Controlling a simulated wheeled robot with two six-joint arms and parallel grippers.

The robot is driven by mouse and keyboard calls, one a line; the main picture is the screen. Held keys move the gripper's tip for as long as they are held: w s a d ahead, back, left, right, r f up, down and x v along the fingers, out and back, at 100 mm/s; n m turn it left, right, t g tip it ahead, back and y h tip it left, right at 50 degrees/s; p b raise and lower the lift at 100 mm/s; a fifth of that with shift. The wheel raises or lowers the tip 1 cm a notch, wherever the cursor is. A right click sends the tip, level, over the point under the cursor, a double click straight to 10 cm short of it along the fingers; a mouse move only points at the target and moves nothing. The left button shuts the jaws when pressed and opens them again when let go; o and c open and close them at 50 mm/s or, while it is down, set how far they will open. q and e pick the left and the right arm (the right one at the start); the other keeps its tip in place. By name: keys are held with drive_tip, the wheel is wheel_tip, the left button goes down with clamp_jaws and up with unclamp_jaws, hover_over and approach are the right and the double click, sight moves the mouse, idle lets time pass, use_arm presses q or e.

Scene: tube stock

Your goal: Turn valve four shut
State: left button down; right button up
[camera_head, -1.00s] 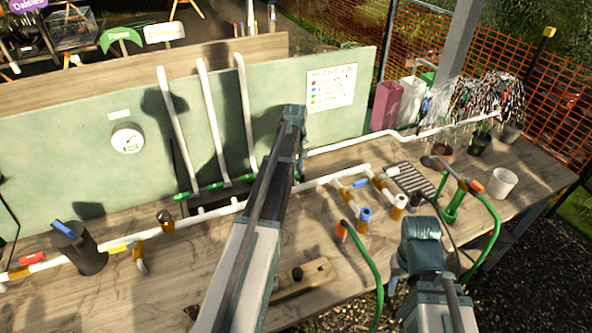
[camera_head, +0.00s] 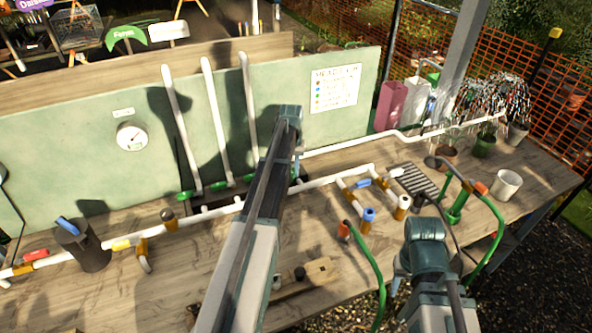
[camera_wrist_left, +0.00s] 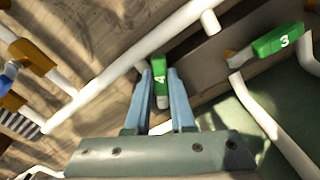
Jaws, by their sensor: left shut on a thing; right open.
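The green valve four handle (camera_wrist_left: 160,68), marked 4, sits between the fingertips of my left gripper (camera_wrist_left: 160,82) in the left wrist view. The gripper is shut on it. A short white end shows below the handle between the fingers. I cannot tell how the handle lies to its own pipe. In the head view my left arm covers valve four and most of the gripper. The green valve three handle (camera_wrist_left: 278,41), marked 3, is to the right in the left wrist view, apart from the fingers. My right gripper (camera_head: 398,282) is open and empty above the bench's front right.
A white pipe (camera_head: 330,180) runs along the wooden bench (camera_head: 330,285). Three white risers stand against the green panel (camera_head: 60,145), with green handles at their feet. Orange and blue fittings (camera_head: 368,216), a green hose (camera_head: 378,285) and a grate (camera_head: 415,180) lie nearer my right arm.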

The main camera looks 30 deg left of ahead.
use_arm(q)
drive_tip(key=m, duration=0.2)
drive_tip(key=a+m, duration=0.2)
drive_tip(key=m, duration=0.1)
drive_tip(key=shift+a+m, duration=0.25)
drive_tip(key=shift+m, duration=0.05)
drive_tip(key=m, duration=0.1)
drive_tip(key=a+m, duration=0.1)
drive_tip(key=m, duration=0.1)
drive_tip(key=shift+w+a, duration=0.15)
drive_tip(key=shift+w+a+m, duration=0.2)
drive_tip(key=shift+a+m, duration=0.05)
drive_tip(key=shift+m, duration=0.55)
drive_tip(key=shift+w+a+m, duration=0.15)
drive_tip(key=shift+a+m, duration=0.1)
drive_tip(key=shift+m, duration=0.55)
drive_tip(key=c, duration=0.8)
unclamp_jaws()
drive_tip(key=shift+o, duration=0.2)
drive_tip(key=shift+r, duration=0.15)
wheel_tip(320, 180, up, 14)
drive_tip(key=p, duration=1.3)
drive_tip(key=shift+f+p, duration=0.2)
drive_tip(key=shift+p, duration=0.2)
